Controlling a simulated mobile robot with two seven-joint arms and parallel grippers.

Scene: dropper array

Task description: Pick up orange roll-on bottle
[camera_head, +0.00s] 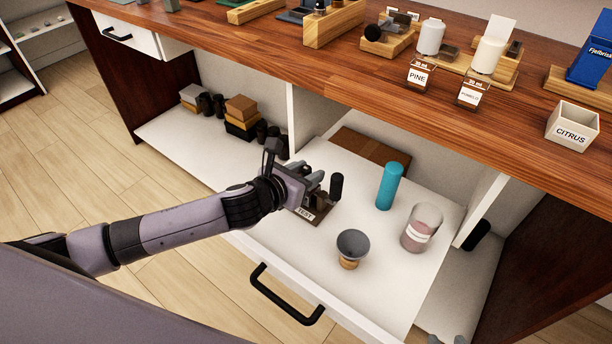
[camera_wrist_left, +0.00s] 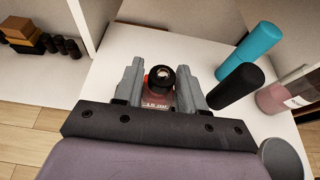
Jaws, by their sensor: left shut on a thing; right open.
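My left gripper (camera_head: 312,190) reaches over the pulled-out white drawer and is shut on a small roll-on bottle. In the left wrist view the bottle (camera_wrist_left: 158,98) shows a reddish-orange glass body with a label and a black top, between the two grey fingers (camera_wrist_left: 160,92). Its lower part is hidden. In the head view the gripper mostly hides it, above a dark brown holder (camera_head: 322,208) with a "TEST" label. I cannot tell whether it is clear of the holder. Grey tips of my right gripper (camera_head: 447,340) show at the bottom edge, apart and empty.
A black cylinder (camera_head: 336,186) stands close beside the left gripper. A teal cylinder (camera_head: 390,186), a pink-filled jar (camera_head: 421,228) and a grey cup (camera_head: 352,246) on a wooden base stand further right. The wooden counter (camera_head: 270,50) overhangs behind. Drawer floor near its front is bare.

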